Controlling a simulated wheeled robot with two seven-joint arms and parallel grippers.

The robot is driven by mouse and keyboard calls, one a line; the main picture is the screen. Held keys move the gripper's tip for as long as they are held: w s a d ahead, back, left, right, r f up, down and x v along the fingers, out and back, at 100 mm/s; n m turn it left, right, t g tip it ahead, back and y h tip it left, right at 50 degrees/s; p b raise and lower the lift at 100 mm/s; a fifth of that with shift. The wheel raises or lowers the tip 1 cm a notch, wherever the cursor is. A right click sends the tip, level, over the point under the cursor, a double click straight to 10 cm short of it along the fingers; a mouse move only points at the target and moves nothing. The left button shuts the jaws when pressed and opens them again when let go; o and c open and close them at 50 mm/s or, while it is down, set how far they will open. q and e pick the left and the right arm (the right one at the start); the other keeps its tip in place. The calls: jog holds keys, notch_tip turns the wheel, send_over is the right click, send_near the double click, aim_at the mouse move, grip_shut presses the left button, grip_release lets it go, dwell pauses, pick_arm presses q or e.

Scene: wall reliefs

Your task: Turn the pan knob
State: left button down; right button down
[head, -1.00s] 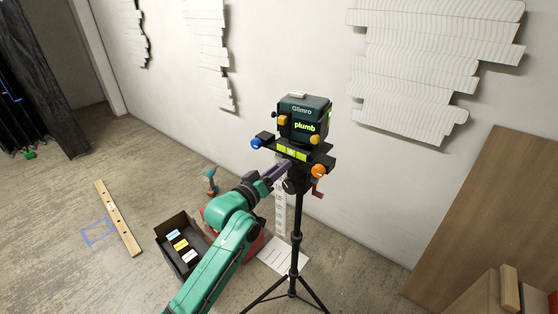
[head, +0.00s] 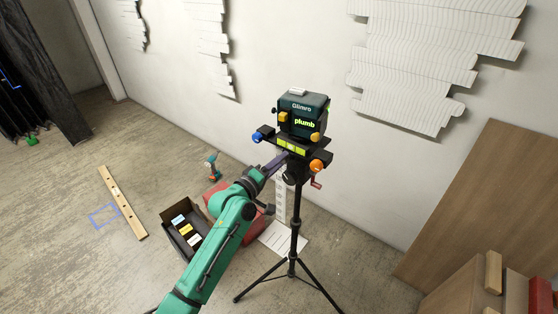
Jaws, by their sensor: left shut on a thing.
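A dark green Glimro device (head: 303,112) with a lit "plumb" display sits upright on a black tripod (head: 295,222). A blue knob (head: 257,137) sticks out at the head's left and an orange knob (head: 317,165) at its right. A small red crank (head: 316,183) is below the orange one. My left gripper (head: 281,160) reaches from the lower left to the tripod head, just below the yellow-green level strip (head: 291,148). Its fingers are shut at a dark part there, which appears to be the pan knob; the grip itself is mostly hidden. My right gripper is out of view.
An open black box (head: 173,211) with labelled items and a red case (head: 215,190) are beside my arm. A drill (head: 211,165) and a wooden level (head: 122,201) lie on the floor. Wood panels stand at the right. White reliefs (head: 420,65) hang on the wall.

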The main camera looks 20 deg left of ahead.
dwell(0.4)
pick_arm(q)
jog(key=c, duration=0.5)
grip_release()
jog(key=shift+s, duration=0.1)
jog(key=b+v, duration=0.3)
jog(key=v, duration=1.1)
jog(key=shift+a+b, duration=0.15)
jog(key=shift+b, duration=0.15)
jog(key=shift+s+f, duration=0.1)
